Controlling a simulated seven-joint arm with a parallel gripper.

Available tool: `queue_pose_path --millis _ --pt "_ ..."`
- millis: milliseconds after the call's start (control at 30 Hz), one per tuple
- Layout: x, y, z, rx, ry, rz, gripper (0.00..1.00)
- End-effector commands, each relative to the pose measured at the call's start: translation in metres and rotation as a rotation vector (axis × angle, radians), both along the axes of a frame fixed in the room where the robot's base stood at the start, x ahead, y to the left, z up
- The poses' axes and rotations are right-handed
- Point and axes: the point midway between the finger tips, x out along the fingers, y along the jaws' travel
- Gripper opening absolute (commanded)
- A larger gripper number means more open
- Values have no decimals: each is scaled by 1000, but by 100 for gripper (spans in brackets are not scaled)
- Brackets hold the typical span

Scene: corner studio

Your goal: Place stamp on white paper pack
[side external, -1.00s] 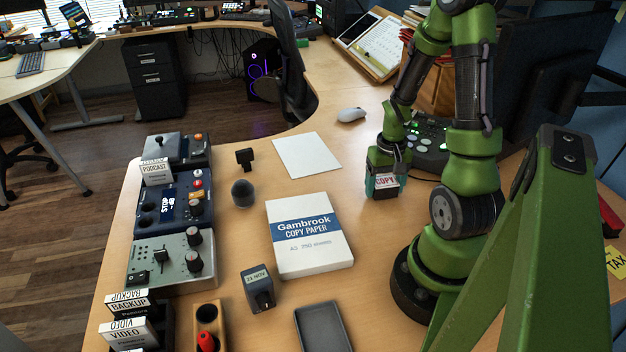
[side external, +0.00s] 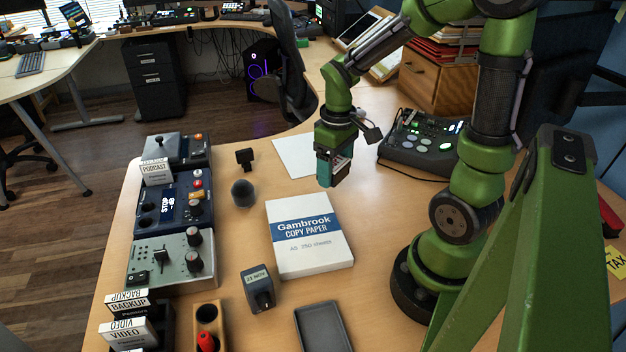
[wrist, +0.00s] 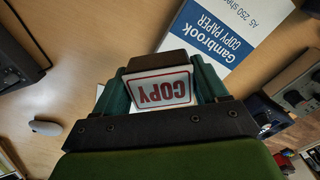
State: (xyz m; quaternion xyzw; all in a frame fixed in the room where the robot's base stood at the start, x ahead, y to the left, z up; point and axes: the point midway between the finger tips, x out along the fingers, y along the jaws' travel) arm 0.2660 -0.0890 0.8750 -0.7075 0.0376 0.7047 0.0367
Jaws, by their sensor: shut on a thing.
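The stamp (wrist: 163,91), with a white label reading COPY in a red frame, is held between the teal fingers of my gripper (wrist: 161,84) in the wrist view. In the side view my gripper (side external: 330,172) hangs above the table, just behind the paper pack's far right edge. The stamp is mostly hidden by the fingers there. The white paper pack (side external: 312,257), with a blue Gambrook COPY PAPER band, lies flat on the table. It also shows in the wrist view (wrist: 245,18), beyond the stamp. Its top is bare.
A 21 NOV stamp (side external: 258,289) and a dark tray (side external: 322,328) stand in front of the pack. Control boxes (side external: 175,205) line the left edge. A round dark object (side external: 243,193) and a white sheet (side external: 290,158) lie behind the pack. A lit console (side external: 420,142) is at right.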

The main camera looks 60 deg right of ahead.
Motion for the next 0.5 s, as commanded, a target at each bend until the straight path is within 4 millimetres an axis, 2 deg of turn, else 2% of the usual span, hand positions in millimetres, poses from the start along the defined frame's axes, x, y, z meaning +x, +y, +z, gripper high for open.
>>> queue_pose_path --millis 33,100,200,300,500 --pt "7 23 1 0 0 150 41" --pt "13 48 2 0 0 343 41" --pt "16 74 3 -1 1 569 41" --pt "17 88 4 -1 1 724 41" --pt "17 90 3 0 4 869 41"
